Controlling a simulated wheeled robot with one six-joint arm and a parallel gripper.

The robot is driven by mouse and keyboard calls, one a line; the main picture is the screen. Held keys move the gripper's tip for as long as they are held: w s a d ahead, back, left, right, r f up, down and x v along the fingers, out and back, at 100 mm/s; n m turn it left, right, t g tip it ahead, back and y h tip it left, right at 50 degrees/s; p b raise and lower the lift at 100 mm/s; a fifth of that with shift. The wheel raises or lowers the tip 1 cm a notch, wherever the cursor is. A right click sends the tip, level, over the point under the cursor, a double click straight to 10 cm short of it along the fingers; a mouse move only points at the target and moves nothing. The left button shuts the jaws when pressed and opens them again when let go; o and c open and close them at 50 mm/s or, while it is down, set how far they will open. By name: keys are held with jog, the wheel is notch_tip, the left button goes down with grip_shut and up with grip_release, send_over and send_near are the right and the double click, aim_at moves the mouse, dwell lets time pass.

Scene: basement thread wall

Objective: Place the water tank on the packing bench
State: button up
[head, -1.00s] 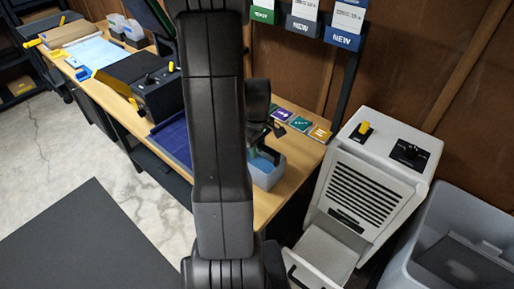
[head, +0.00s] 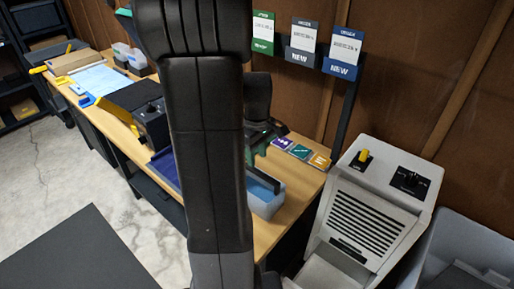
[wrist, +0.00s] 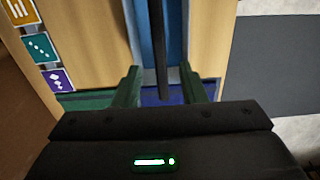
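The water tank (head: 267,197) is a pale open box with blue inside, resting on the wooden packing bench (head: 305,182) near its right end. My arm hides its left part. My gripper (head: 262,143) is above the tank, apart from it. In the wrist view the green fingers of my gripper (wrist: 160,88) are spread wide with nothing gripped. The tank's blue interior (wrist: 143,35) shows beyond them, with a dark bar, probably its handle, crossing it.
A pale grey dehumidifier (head: 368,205) stands right of the bench, beside a grey bin (head: 455,240). Coloured tiles (head: 300,151) lie behind the tank. A blue mat (head: 165,168) and a black box (head: 152,125) are to its left. Bare floor (head: 60,180) lies in front.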

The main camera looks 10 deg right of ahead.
jog(key=shift+r, duration=1.25)
dwell(0.4)
